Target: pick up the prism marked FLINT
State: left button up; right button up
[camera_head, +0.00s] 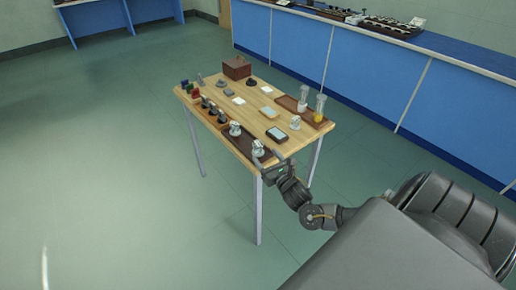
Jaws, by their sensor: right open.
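Small pale, glassy pieces that look like prisms stand on the wooden table (228,111). One glassy piece (258,147) is at the near corner, a second glassy piece (235,128) is farther along the same side, and a third glassy piece (295,122) is near the right edge. Any markings are too small to read, so I cannot tell which is FLINT. My right gripper (270,164) is open at the table's near corner, close to the nearest glassy piece; I cannot tell whether they touch. My left gripper is not in view.
A dark tray (268,157) lies at the near corner. Blue benches line the back; open floor lies left.

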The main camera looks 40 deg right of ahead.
aim_at(261, 147)
jog(key=shift+w+d+f+p, duration=0.15)
jog(key=shift+w+d, duration=0.15)
jog(key=shift+w, duration=0.95)
jog(key=shift+w+d+r+p, duration=0.1)
jog(key=shift+w+d, duration=0.15)
jog(key=shift+w, duration=0.95)
jog(key=shift+w+d+f+p, duration=0.15)
jog(key=shift+w+d, duration=0.15)
jog(key=shift+w, duration=0.95)
jog(key=shift+r, duration=0.15)
jog(key=c, duration=1.1)
jog(key=shift+o, duration=0.2)
jog(key=shift+r, duration=0.6)
jog(key=s+a+r, duration=0.8)
jog(key=s+r, duration=0.3)
jog(key=shift+s+r, duration=0.3)
jog(key=shift+r, duration=0.1)
